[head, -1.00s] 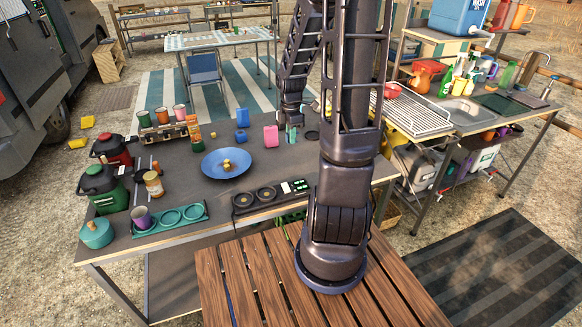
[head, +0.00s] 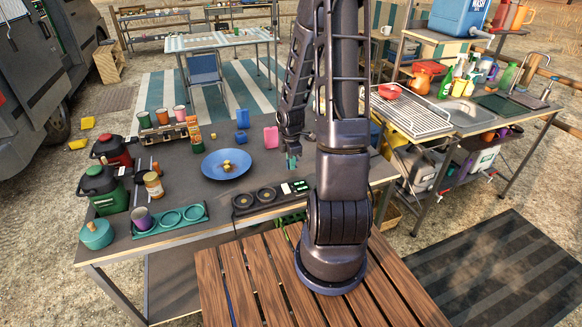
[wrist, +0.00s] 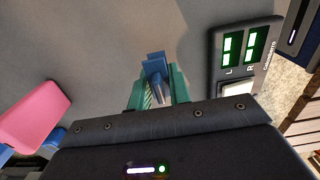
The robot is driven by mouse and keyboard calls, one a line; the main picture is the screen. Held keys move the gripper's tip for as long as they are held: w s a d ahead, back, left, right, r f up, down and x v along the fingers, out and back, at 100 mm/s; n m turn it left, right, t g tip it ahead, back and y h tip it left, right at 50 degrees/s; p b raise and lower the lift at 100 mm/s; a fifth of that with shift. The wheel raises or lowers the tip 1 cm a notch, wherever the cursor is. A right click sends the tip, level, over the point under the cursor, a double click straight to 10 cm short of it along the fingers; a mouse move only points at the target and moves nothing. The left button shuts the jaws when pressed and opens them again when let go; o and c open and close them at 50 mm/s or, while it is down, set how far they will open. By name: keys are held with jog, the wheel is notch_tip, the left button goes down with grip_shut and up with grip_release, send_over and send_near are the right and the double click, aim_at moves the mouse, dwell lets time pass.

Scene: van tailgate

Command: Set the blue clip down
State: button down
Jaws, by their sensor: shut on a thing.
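The blue clip (wrist: 155,66) is between the green fingertips of my gripper (wrist: 157,88) in the wrist view. My gripper is shut on it, with the clip's end sticking out past the fingertips. In the head view my gripper (head: 291,161) is low over the grey table (head: 225,205), right of the blue plate. The clip itself is too small to make out there. I cannot tell whether the clip touches the table top.
A black panel with green displays (wrist: 240,55) lies to the right in the wrist view. A pink block (wrist: 42,112) is at the left. The blue plate (head: 240,172) holds small yellow pieces. Bare table lies around my gripper.

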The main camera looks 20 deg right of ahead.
jog(key=shift+f, duration=1.2)
jog(key=shift+f, duration=0.1)
jog(key=c, duration=1.3)
grip_release()
